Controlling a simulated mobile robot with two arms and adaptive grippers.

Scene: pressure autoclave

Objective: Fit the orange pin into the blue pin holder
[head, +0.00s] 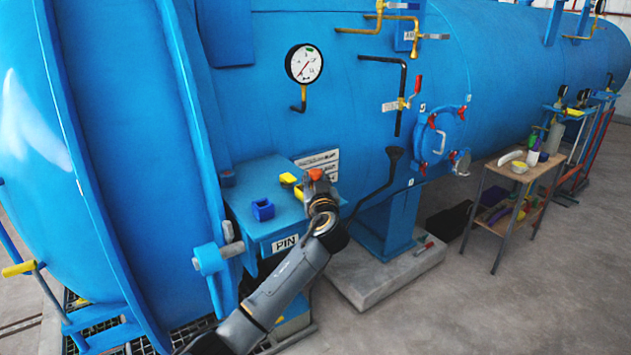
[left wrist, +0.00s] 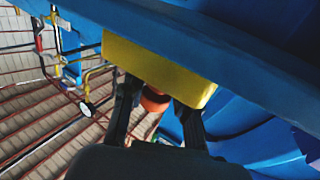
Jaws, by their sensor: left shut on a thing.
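The orange pin (head: 316,174) shows at the tip of my left gripper (head: 318,187) in the head view. In the left wrist view, the fingers of my left gripper (left wrist: 157,96) are on either side of the orange pin (left wrist: 154,102), shut on it. The blue pin holder (head: 262,209) is a small dark-blue block on the blue shelf, left of the gripper and apart from it. The pin's lower part is hidden by the gripper. My right gripper is not in view.
The blue shelf (head: 243,198) carries a PIN label (head: 285,243) on its front. The large blue autoclave (head: 270,120) stands behind.

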